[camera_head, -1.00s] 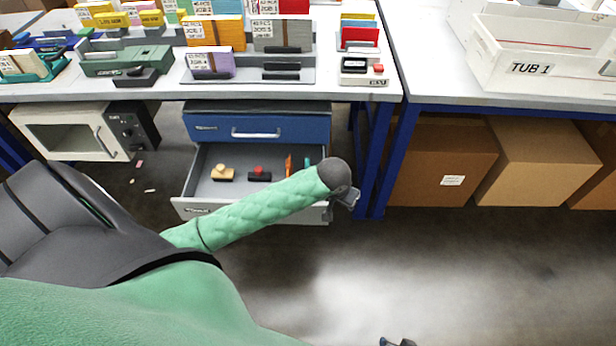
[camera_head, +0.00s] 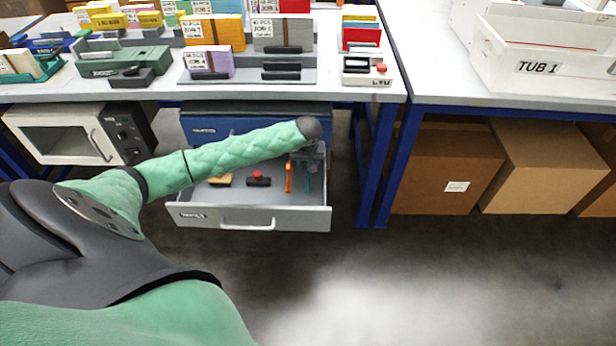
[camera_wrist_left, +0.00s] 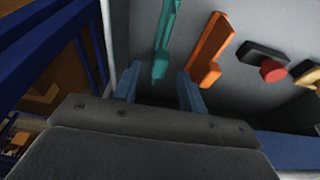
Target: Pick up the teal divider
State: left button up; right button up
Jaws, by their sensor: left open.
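The teal divider (camera_head: 308,177) lies in the open grey drawer near its right wall. In the left wrist view the teal divider (camera_wrist_left: 163,42) runs lengthwise, its near end close to the gap between my fingers. My left gripper (camera_head: 308,158) is over the drawer's right part, pointing down. In the left wrist view the left gripper (camera_wrist_left: 158,85) is open, its blue fingers apart with nothing seen held between them. An orange divider (camera_head: 288,177) lies just left of the teal one; it also shows in the left wrist view (camera_wrist_left: 211,50). My right gripper is not in view.
The drawer (camera_head: 260,215) also holds a black piece with a red knob (camera_head: 258,179) and a tan-topped piece (camera_head: 220,181). The drawer's right wall and a blue table leg (camera_head: 384,170) are close by. The tabletop above is crowded at its front.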

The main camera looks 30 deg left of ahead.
aim_at(308, 174)
pick_arm(q)
jog(key=x, duration=0.5)
jog(key=shift+s, duration=0.1)
jog(key=shift+d, duration=0.1)
grip_shut()
